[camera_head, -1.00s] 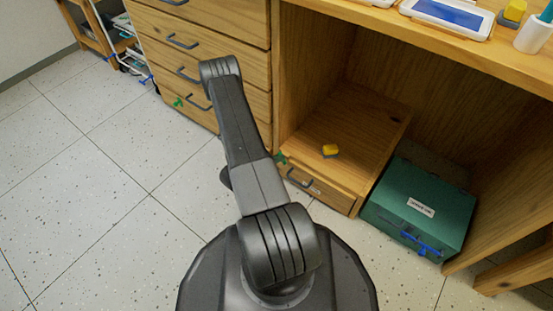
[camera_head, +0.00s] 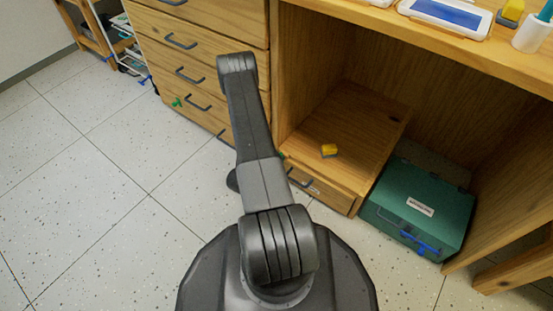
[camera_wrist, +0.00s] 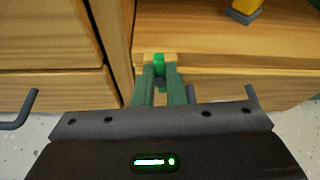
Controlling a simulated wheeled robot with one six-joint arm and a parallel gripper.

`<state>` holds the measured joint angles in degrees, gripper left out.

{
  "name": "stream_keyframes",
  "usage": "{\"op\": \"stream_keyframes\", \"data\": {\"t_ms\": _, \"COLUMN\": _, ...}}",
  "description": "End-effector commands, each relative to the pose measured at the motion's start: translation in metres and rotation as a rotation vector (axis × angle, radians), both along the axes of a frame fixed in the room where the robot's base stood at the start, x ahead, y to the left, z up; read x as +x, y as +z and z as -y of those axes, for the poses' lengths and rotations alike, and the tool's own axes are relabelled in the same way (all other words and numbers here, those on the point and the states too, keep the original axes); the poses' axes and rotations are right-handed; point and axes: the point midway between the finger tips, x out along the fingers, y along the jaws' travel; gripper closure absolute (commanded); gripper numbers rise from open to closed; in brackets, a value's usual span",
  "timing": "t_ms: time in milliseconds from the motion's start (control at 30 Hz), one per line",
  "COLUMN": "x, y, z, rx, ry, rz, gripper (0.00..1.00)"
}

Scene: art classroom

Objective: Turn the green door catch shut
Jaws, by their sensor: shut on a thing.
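The green door catch (camera_wrist: 159,62) is at the front edge of a low wooden drawer box, near the upright post in the wrist view. My gripper (camera_wrist: 163,84) is shut on it, with one finger on each side. The fingers hide part of the catch, so its exact angle is hard to tell. In the head view my arm covers my gripper and almost all of this catch. Another green catch (camera_head: 177,102) shows on the drawer cabinet at the left.
A yellow block (camera_head: 329,150) lies on the low drawer box (camera_head: 365,125). A green case (camera_head: 418,205) with a blue latch stands to its right. Drawer handles (camera_head: 190,76) stick out at the left. The floor (camera_head: 75,190) at the left is clear.

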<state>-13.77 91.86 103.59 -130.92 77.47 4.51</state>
Motion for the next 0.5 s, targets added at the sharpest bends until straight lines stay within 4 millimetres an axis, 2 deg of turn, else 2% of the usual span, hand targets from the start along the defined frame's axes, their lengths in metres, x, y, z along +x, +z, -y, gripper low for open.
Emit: {"op": "stream_keyframes", "data": {"t_ms": 500, "x": -0.002, "y": -0.0003, "z": 0.0017, "rx": 0.118, "ry": 0.001, "rz": 0.085, "gripper": 1.0}}
